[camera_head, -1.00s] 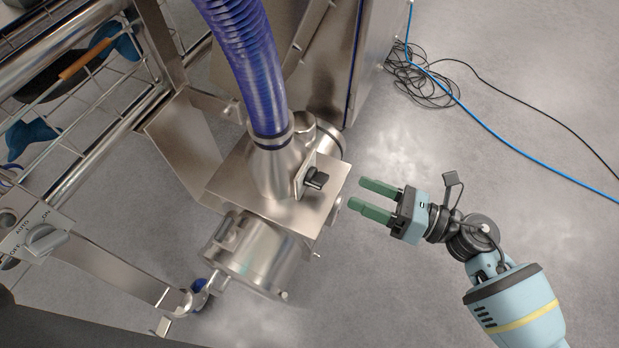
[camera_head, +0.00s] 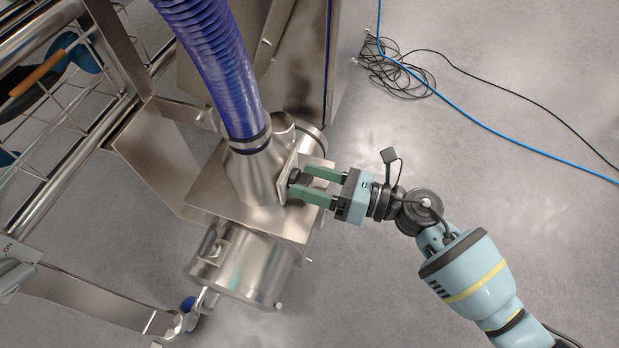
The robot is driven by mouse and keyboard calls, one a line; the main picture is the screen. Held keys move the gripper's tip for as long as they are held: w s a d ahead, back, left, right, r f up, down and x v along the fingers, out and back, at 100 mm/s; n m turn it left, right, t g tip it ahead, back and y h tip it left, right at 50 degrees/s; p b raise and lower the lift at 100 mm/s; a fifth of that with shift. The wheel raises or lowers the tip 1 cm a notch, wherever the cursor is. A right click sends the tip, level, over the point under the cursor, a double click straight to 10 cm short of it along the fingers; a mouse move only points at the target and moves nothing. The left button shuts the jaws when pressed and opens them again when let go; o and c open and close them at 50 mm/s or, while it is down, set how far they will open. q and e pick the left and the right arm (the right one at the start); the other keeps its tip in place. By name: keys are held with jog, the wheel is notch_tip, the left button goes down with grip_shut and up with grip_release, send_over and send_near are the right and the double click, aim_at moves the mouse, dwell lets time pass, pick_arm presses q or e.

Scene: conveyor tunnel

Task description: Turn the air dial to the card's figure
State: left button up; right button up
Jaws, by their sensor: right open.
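The air dial (camera_head: 295,177) is a small dark knob on the side of the steel duct piece under the blue hose. My right gripper (camera_head: 299,182) comes in from the right with its two green fingers open. The fingertips are at the dial, one on the far side and one on the near side, and partly cover it. I cannot tell whether they touch it. The dial's scale and pointer cannot be read from here. No card with a figure shows in this view. My left gripper is not in view.
A blue ribbed hose (camera_head: 217,70) rises from the duct. A steel motor housing (camera_head: 243,265) sits below it. A wire rack (camera_head: 62,105) stands at left, with a switch panel (camera_head: 12,270) at the left edge. Coiled cables (camera_head: 398,75) lie on the otherwise open floor at right.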

jog(key=shift+w+a, duration=0.1)
jog(key=shift+a, duration=0.25)
jog(key=c, duration=1)
jog(key=shift+r+m+p, duration=0.1)
jog(key=shift+m+p, duration=1.05)
jog(key=shift+m, duration=0.25)
jog(key=shift+m+p, duration=0.7)
jog(key=shift+m, duration=0.8)
jog(key=shift+f, duration=0.2)
jog(key=o, duration=1)
